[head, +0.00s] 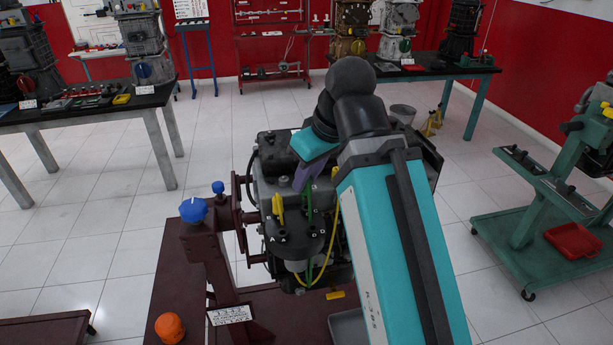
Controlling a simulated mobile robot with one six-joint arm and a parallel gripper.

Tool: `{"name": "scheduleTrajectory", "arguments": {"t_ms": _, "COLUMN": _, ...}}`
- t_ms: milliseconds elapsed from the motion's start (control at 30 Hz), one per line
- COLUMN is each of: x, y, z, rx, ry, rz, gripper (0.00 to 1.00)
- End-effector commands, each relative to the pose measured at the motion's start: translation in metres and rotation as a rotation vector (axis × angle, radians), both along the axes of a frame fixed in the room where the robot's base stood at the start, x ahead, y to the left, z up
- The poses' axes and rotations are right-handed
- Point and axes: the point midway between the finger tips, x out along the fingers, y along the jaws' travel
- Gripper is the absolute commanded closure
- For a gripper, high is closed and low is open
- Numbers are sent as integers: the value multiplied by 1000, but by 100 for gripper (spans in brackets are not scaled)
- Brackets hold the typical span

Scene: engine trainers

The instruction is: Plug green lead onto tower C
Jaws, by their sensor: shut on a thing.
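An engine (268,165) is mounted on a dark red stand in the middle of the head view. A round dark part (300,246) with upright posts sits on its near side; I cannot read which post is tower C. My gripper (307,186) points down above this part, with purple fingers shut on the top of the green lead (308,205). The lead's green end is upright among the posts; whether it touches one cannot be told. A yellow lead end (278,207) stands to its left, and a yellow cable curves down on the right. My arm hides the engine's right side.
A blue knob (193,210) and an orange knob (170,327) are on the red stand (175,285), with a white label plate (229,314). A green wheeled stand (540,235) is at right. Tables with engine parts line the back.

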Motion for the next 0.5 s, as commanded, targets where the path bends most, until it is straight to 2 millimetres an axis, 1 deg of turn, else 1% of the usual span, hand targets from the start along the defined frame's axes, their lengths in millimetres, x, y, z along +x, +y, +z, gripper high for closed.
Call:
{"name": "scheduleTrajectory", "arguments": {"t_ms": 33, "x": 0, "y": 0, "z": 4, "rx": 0, "ry": 0, "rz": 11, "gripper": 100}}
{"name": "scheduleTrajectory", "arguments": {"t_ms": 500, "x": 1, "y": 0, "z": 22, "rx": 1, "ry": 0, "rz": 131, "gripper": 100}}
